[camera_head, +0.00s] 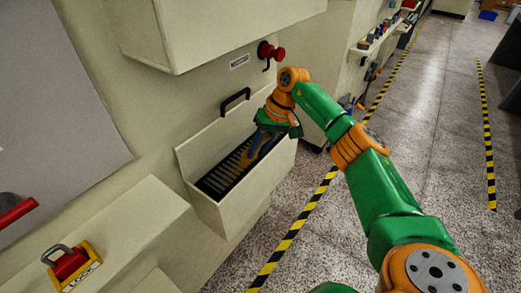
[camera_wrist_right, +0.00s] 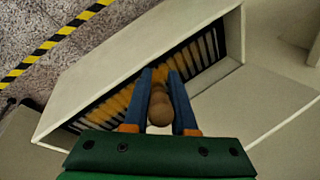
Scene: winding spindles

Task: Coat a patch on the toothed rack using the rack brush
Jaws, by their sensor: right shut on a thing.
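The toothed rack (camera_head: 213,184) lies inside an open cream bin (camera_head: 241,205) in the head view. In the wrist view the rack (camera_wrist_right: 207,46) shows dark gaps between pale teeth, with yellow-orange colour on the teeth along much of its middle (camera_wrist_right: 108,107). My right gripper (camera_head: 261,143) is down in the bin over the right part of the rack. In the wrist view its blue fingers (camera_wrist_right: 160,82) are shut on the brown rounded handle of the rack brush (camera_wrist_right: 160,109). The brush's bristle end is hidden, so contact with the rack cannot be told. My left gripper is out of view.
A black handle (camera_head: 235,99) and a red knob (camera_head: 270,51) are on the wall behind the bin. A cream cabinet (camera_head: 215,35) overhangs above. A red padlock (camera_head: 70,262) sits on a ledge at lower left. Open floor lies right of the striped line (camera_head: 299,222).

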